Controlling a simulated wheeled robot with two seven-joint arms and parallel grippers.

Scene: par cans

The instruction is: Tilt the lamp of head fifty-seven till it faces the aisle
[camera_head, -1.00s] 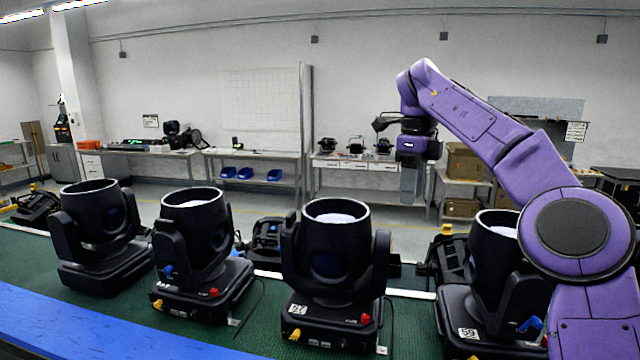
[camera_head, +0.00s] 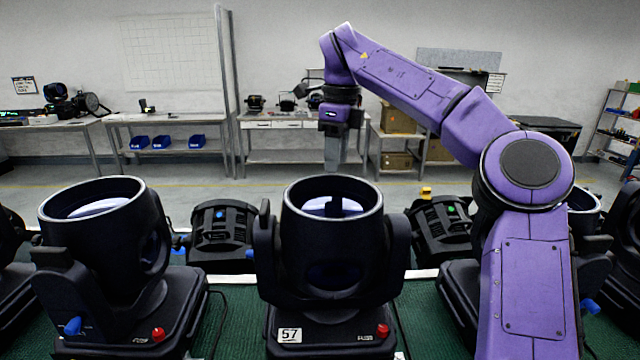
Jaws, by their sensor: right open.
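Head fifty-seven (camera_head: 330,275) stands in the middle of the row, with a white "57" label (camera_head: 289,335) on its base. Its lamp barrel (camera_head: 332,240) is upright in the yoke, and its round lens (camera_head: 322,206) faces up. A red knob (camera_head: 382,330) sits at the right of the base. My right gripper (camera_head: 333,158) points down above the lamp's far rim in the picture, apart from it. It is open and empty; its finger gap is hard to make out. A dark shape in the lens looks like a reflection. My left gripper is not in view.
Another moving head (camera_head: 110,265) stands close on the left. One on the right (camera_head: 460,290) is partly hidden by my right arm. Smaller lamps (camera_head: 222,235) sit behind the row. Beyond is open floor, then benches (camera_head: 165,120) along the wall.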

